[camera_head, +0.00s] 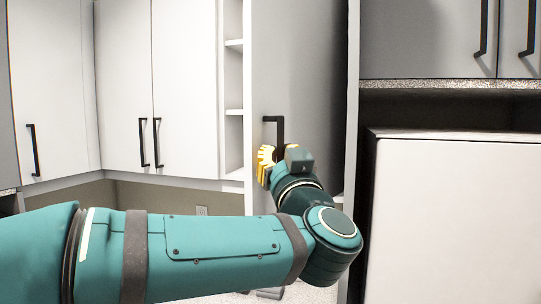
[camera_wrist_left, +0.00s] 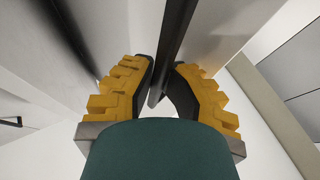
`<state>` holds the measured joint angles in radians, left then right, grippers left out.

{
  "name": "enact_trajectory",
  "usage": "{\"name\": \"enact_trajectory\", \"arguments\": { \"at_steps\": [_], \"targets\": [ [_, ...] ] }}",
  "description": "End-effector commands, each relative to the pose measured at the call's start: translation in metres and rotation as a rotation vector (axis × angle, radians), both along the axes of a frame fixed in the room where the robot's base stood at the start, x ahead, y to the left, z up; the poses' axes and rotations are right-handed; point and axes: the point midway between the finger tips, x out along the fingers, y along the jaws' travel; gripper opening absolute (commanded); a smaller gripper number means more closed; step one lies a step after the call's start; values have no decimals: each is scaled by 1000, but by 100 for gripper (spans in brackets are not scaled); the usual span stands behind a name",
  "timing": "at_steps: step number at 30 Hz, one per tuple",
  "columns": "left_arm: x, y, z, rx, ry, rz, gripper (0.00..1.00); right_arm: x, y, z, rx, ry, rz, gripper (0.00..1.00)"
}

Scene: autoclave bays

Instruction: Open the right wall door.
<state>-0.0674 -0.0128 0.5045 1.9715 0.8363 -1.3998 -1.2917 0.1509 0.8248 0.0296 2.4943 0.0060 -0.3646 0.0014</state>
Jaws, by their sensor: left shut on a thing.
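The wall door (camera_head: 310,75) is a tall grey panel right of the open shelves in the head view. Its black bar handle (camera_head: 280,128) is on the left part of the panel. My left gripper (camera_head: 267,163), with yellow fingers, is at the lower end of this handle, and its arm crosses the lower picture from the left. In the left wrist view the dark handle bar (camera_wrist_left: 177,40) runs down between the two yellow fingers with black pads (camera_wrist_left: 163,88), which are shut on it. I cannot tell whether the door is ajar. My right gripper is not in view.
White wall cabinets (camera_head: 185,80) with black handles are at the left, and narrow open shelves (camera_head: 233,77) stand beside the door. Grey upper cabinets (camera_head: 430,35) and a large white front (camera_head: 455,220) are at the right.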

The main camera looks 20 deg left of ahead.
Motion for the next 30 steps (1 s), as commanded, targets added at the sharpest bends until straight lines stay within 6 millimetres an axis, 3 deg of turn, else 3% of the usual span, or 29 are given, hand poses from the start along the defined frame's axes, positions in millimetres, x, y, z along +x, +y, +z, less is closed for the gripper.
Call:
{"name": "enact_trajectory", "arguments": {
  "at_steps": [9,10,21,30],
  "targets": [
    [1,-1,0,0,0,-2,0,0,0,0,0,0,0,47],
    [1,-1,0,0,0,-2,26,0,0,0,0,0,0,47],
    [-4,-4,-2,0,0,-1,26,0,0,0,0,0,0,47],
    [-43,-34,-23,1,1,-6,26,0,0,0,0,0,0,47]
  ]
}}
